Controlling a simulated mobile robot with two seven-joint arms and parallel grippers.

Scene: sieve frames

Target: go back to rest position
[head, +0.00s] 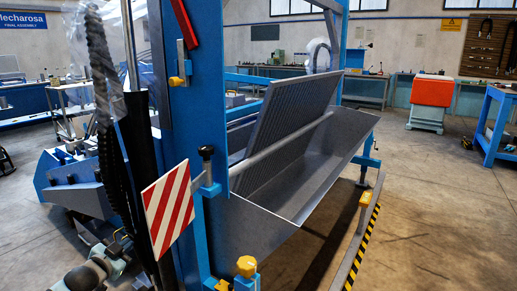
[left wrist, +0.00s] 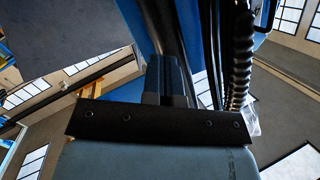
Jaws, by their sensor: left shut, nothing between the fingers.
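My left gripper (left wrist: 166,75) shows in the left wrist view as dark fingers close together above a black mounting bar, shut and empty. In the head view, part of my left arm (head: 88,272) is at the lower left, beside the blue machine post; its fingers are hard to make out there. A grey ribbed sieve frame (head: 285,115) stands tilted in the metal trough (head: 335,150) of the blue machine, well to the right of my left arm. My right gripper is not in view.
The blue machine post (head: 195,130) and a red-and-white striped plate (head: 168,209) stand close to my left arm. Black hoses (head: 103,80) hang beside the post. A yellow-and-black striped rail (head: 362,245) edges the machine's right side. The floor at right (head: 440,215) is clear.

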